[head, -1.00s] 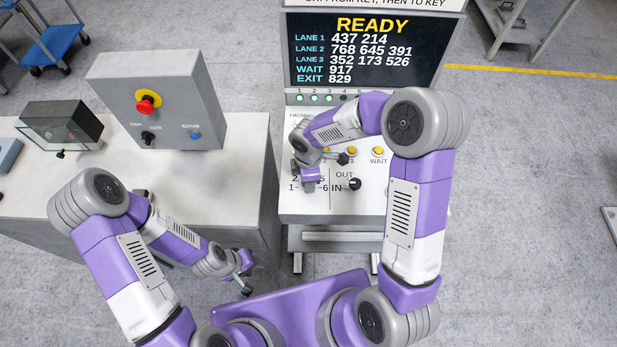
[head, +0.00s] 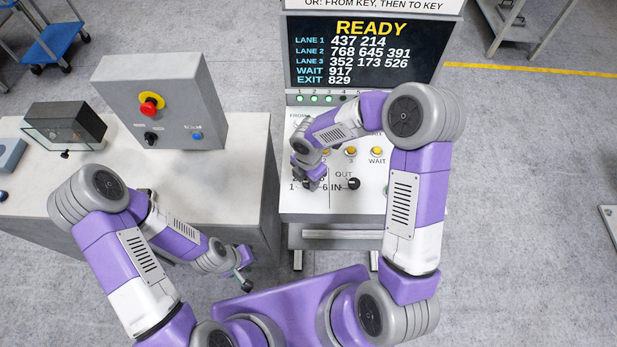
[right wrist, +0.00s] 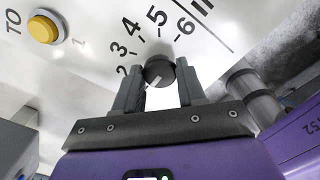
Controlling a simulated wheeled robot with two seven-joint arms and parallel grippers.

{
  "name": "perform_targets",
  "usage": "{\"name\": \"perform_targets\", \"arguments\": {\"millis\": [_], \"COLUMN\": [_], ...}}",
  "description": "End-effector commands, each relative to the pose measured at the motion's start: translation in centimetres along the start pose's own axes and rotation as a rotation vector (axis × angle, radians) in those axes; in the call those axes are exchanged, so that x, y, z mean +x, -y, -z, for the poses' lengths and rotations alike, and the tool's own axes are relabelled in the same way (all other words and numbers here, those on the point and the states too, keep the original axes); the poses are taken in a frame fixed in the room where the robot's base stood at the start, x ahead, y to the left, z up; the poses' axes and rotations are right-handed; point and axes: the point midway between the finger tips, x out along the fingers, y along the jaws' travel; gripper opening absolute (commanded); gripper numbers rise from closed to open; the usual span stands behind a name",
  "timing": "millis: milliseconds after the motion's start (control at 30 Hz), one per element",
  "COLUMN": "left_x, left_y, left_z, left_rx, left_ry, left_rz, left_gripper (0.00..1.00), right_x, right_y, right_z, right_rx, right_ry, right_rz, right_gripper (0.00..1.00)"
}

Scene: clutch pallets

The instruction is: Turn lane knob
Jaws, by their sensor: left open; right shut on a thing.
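The lane knob (right wrist: 158,71) is a round black knob with a white pointer mark, on a white panel with numerals 2 to 6 visible around it in the right wrist view. My right gripper (right wrist: 158,90) is shut on this knob, with one finger on each side. The exact numeral the mark points to is hard to tell. In the head view my right gripper (head: 312,184) is over the numbered dial at the panel's lower left and hides the knob. My left gripper (head: 246,284) is open and empty, low in front of the grey-sided bench.
A black IN/OUT knob (head: 354,184) sits right of the lane dial. Yellow buttons (head: 351,152) line the panel above it. The screen (head: 362,52) reads READY with lane lists. A grey box with a red emergency button (head: 151,103) stands on the left bench (head: 228,190).

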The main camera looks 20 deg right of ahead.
Motion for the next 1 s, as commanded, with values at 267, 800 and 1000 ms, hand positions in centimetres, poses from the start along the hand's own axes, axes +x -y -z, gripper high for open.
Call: {"name": "perform_targets", "arguments": {"millis": [267,800,1000], "left_x": [-0.05,-0.04,-0.08], "left_y": [-0.02,-0.02,-0.03], "left_z": [-0.01,-0.01,0.00], "left_rx": [0.000,0.000,0.000], "left_ry": [0.000,0.000,0.000], "left_rz": [0.000,0.000,0.000], "left_gripper": [0.43,0.43,0.43], "right_x": [-0.09,-0.03,-0.78], "right_y": [-0.11,-0.04,-0.08], "right_z": [-0.01,0.00,-0.03], "right_rx": [-0.015,-0.012,-0.011], "right_ry": [0.001,0.001,0.001], "right_rz": [-0.003,-0.001,-0.002], "right_gripper": [0.09,0.65,0.65]}}
